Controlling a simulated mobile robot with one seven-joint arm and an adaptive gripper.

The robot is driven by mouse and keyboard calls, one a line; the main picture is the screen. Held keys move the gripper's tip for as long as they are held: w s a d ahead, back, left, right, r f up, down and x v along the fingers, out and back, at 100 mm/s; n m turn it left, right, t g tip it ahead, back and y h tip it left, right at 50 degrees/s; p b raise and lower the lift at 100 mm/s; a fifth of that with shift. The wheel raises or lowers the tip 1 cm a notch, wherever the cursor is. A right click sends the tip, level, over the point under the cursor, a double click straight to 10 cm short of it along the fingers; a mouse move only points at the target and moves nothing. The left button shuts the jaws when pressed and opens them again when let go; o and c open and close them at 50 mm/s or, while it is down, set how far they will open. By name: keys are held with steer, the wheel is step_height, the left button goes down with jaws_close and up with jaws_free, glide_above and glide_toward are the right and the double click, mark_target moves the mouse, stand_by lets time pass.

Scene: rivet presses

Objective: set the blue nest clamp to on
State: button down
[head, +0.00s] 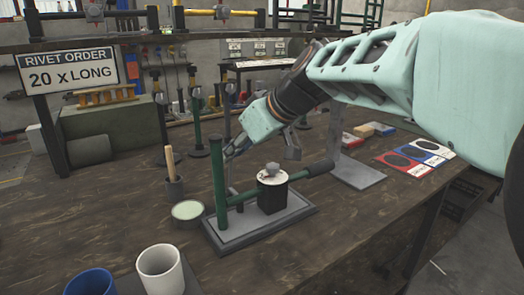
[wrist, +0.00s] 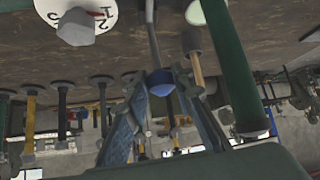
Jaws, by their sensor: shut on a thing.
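The blue nest clamp shows in the wrist view as a blue knob (wrist: 160,82) at the end of a thin grey rod (wrist: 152,35). My gripper (wrist: 164,86) is shut on this knob, one finger on each side. In the head view my gripper (head: 231,150) is beside the top of the press's green post (head: 219,180), and the knob is hidden there. The press stands on a grey base plate (head: 237,235). No on or off mark for the clamp can be read.
A green-topped tin (head: 187,211), a cup with a wooden handle (head: 173,180) and mugs (head: 160,268) stand nearby.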

steer(key=shift+s+d+f, duration=0.1)
steer(key=shift+s+f, duration=0.15)
steer(key=shift+f, duration=0.35)
steer(key=c, duration=2)
jaws_free()
steer(key=o, duration=0.3)
steer(key=shift+r, duration=0.15)
steer(key=shift+o, duration=0.2)
steer(key=shift+r, duration=0.2)
step_height(320, 180, up, 10)
steer(key=shift+f, duration=0.15)
